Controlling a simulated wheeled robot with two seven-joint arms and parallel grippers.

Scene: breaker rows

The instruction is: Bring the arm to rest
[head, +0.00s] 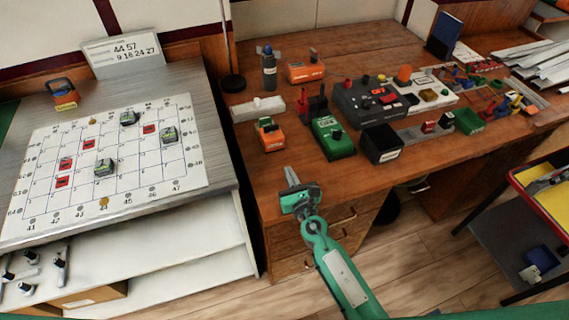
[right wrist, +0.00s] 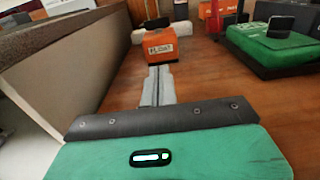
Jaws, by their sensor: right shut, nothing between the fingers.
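My right gripper (head: 291,178) is shut and empty over the front edge of the wooden desk (head: 265,200). Its arm comes up from the bottom of the head view. In the right wrist view, the closed grey fingers (right wrist: 158,85) point toward an orange box (right wrist: 166,49) with a dark label, apart from it as far as I can tell. That orange box also shows in the head view (head: 269,135), beyond the fingertips. My left gripper is in neither view.
A green box (head: 332,138) and a black box (head: 381,143) stand right of the gripper. Several control boxes and tools fill the desk behind. A numbered white grid sheet (head: 75,190) with breakers lies on the left bench. Desk drawers (head: 320,235) lie below the gripper.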

